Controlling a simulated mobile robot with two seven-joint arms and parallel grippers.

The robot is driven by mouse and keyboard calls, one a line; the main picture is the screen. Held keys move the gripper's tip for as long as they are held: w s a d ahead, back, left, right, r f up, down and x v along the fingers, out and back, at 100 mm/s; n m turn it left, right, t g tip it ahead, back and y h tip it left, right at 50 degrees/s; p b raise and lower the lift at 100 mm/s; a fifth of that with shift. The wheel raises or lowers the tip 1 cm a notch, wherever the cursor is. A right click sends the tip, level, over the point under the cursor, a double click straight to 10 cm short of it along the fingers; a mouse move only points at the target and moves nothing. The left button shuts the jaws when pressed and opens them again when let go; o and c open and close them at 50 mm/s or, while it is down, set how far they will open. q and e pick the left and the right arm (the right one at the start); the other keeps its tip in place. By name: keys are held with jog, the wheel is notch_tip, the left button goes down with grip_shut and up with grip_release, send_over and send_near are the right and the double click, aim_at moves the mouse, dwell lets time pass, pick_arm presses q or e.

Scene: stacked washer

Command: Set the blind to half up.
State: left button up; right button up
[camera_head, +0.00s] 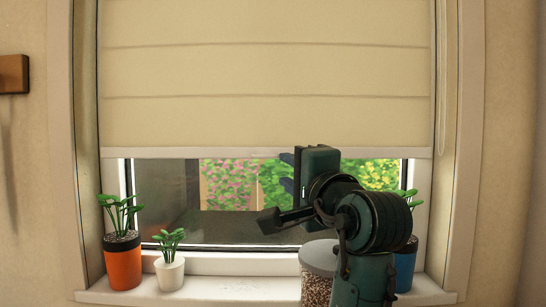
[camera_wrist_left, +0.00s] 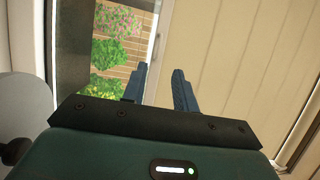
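The cream fabric blind (camera_head: 264,75) hangs over the upper part of the window, and its pale bottom rail (camera_head: 200,152) lies level across the opening. The blind also fills the right of the left wrist view (camera_wrist_left: 245,60), with its bottom edge near the fingertips. My left gripper (camera_head: 287,172) is in front of the window, at and just below the rail's height. Whether a finger touches the rail I cannot tell. My right gripper is not in view.
On the sill (camera_head: 235,290) stand an orange pot (camera_head: 123,262) and a white pot (camera_head: 170,274) with plants, a lidded jar (camera_head: 317,262), and a blue pot (camera_head: 405,265) partly behind my arm. A thin cord (camera_head: 442,80) hangs at the right. A wooden piece (camera_head: 13,74) is on the left wall.

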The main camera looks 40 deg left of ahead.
aim_at(265, 157)
pick_arm(q)
jog(key=p+x, duration=0.1)
jog(key=x, duration=0.9)
jog(key=shift+w+a, duration=0.1)
jog(key=shift+w, duration=0.05)
grip_shut()
